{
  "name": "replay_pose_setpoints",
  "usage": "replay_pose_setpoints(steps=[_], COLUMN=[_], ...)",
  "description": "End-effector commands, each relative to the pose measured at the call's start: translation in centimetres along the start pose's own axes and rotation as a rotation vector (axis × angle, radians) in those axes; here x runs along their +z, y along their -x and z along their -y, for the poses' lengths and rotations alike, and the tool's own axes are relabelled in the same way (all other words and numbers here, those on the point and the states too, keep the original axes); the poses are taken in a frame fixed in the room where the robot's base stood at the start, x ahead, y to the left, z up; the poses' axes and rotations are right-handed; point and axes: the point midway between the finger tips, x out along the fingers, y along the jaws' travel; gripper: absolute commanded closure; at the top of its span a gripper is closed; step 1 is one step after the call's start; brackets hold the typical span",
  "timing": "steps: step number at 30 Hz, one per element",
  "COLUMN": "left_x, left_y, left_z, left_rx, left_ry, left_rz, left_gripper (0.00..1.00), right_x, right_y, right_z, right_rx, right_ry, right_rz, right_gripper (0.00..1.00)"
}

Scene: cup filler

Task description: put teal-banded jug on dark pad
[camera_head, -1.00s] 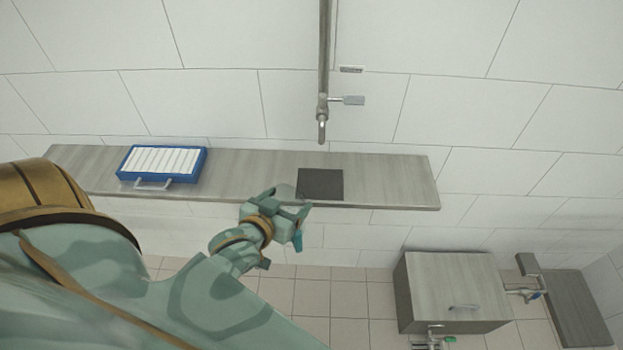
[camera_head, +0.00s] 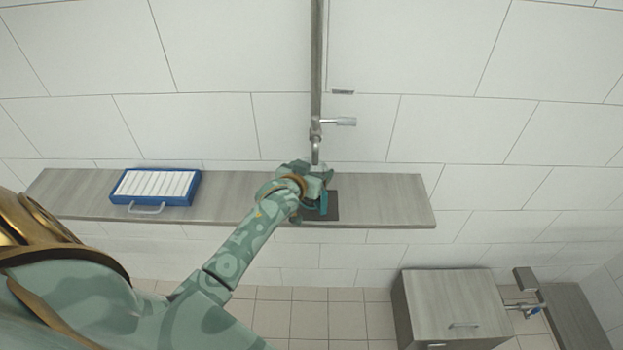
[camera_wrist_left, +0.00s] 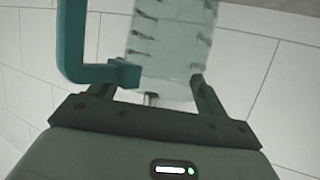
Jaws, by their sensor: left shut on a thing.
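The dark pad (camera_head: 334,212) lies on the wall shelf, partly hidden by my left gripper. My left gripper (camera_head: 318,193) is over the pad, below the tap's spout. In the left wrist view my left gripper (camera_wrist_left: 152,88) is shut on a clear jug (camera_wrist_left: 168,45) with dark marks and a teal handle (camera_wrist_left: 72,45). The jug's teal band cannot be made out. In the head view the jug is mostly hidden, with a teal part (camera_head: 323,206) showing at the gripper. I cannot tell whether the jug touches the pad. My right gripper is not in view.
The tap (camera_head: 316,130) with a side lever hangs from a vertical pipe just above my gripper. A blue rack with white slats (camera_head: 155,187) stands on the shelf (camera_head: 385,200) at left. The shelf right of the pad is clear. A grey cabinet (camera_head: 450,305) stands lower right.

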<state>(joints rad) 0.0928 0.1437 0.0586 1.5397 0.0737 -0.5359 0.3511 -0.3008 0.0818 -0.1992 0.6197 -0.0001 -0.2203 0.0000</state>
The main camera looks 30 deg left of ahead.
Motion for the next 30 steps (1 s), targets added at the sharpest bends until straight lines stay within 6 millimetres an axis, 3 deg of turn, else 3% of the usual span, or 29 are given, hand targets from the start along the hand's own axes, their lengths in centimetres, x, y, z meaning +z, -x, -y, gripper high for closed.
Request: replay_pose_setpoints(steps=[5, 16, 17, 19, 30], left_x=[2.6, 3.1, 3.0, 3.0, 2.8], left_y=[-1.0, -1.2, -1.1, -1.1, -0.5], left_z=[-0.1, -0.1, -0.1, -0.1, -0.1], left_rx=[0.000, 0.001, 0.001, 0.001, 0.001], left_ry=[-0.001, -0.001, -0.001, -0.001, -0.001], left_rz=[0.002, 0.001, 0.001, 0.001, 0.001], left_gripper=[0.58, 0.58, 0.18, 0.02, 0.02], right_x=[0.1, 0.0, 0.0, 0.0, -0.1], right_y=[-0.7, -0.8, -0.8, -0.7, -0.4], right_z=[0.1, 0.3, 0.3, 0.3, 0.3], right_rx=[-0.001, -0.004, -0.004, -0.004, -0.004], right_ry=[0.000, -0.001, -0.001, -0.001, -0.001], right_rz=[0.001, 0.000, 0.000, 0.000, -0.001], right_gripper=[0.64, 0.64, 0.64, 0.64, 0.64])
